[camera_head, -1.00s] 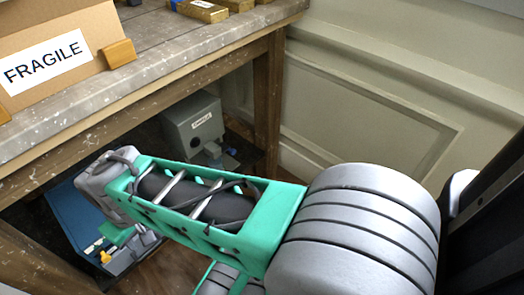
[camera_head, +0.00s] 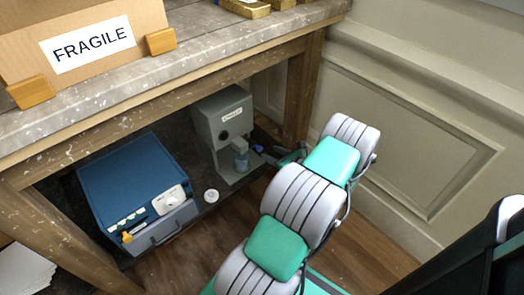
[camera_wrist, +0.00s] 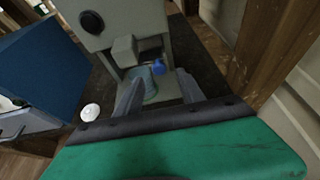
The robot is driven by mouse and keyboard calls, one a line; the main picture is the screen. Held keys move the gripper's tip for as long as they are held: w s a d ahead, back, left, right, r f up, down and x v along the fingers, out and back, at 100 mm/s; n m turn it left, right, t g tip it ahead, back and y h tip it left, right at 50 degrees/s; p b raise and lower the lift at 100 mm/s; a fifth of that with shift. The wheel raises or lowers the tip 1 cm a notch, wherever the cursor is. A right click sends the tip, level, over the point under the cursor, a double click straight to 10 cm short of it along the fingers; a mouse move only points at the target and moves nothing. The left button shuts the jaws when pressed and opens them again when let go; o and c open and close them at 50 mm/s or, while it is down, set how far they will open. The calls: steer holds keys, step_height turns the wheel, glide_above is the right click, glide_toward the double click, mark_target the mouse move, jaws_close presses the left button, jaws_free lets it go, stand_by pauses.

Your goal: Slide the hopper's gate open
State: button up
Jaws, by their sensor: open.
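The hopper looks to be the grey labelled machine (camera_head: 225,112) on the shelf under the table. It has a round black knob (camera_wrist: 91,22) on its front and a grey block like a spout (camera_wrist: 125,50) below. I cannot make out a gate for certain. A translucent cup or jar (camera_head: 240,158) stands under the spout; it also shows in the wrist view (camera_wrist: 150,88). A small blue object (camera_wrist: 158,66) lies behind it. My gripper (camera_wrist: 160,77) is open, its fingers pointing toward the jar and the machine's base from the right. Nothing shows held.
A blue box (camera_head: 130,175) with a dial, yellow knob and handle stands left on the shelf. A small white round object (camera_head: 211,196) lies between it and the grey machine. A table leg (camera_head: 302,90) stands close by my arm. A cardboard box (camera_head: 85,40) is on the table above.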

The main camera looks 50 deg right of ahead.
mark_target(261, 149)
steer(key=b+x, duration=0.2)
steer(key=x, duration=0.4)
steer(key=shift+w+a+f, duration=0.1)
steer(key=shift+w+f, duration=0.05)
steer(key=shift+w, duration=0.25)
steer(key=shift+c, duration=0.3)
jaws_close()
stand_by(0.5)
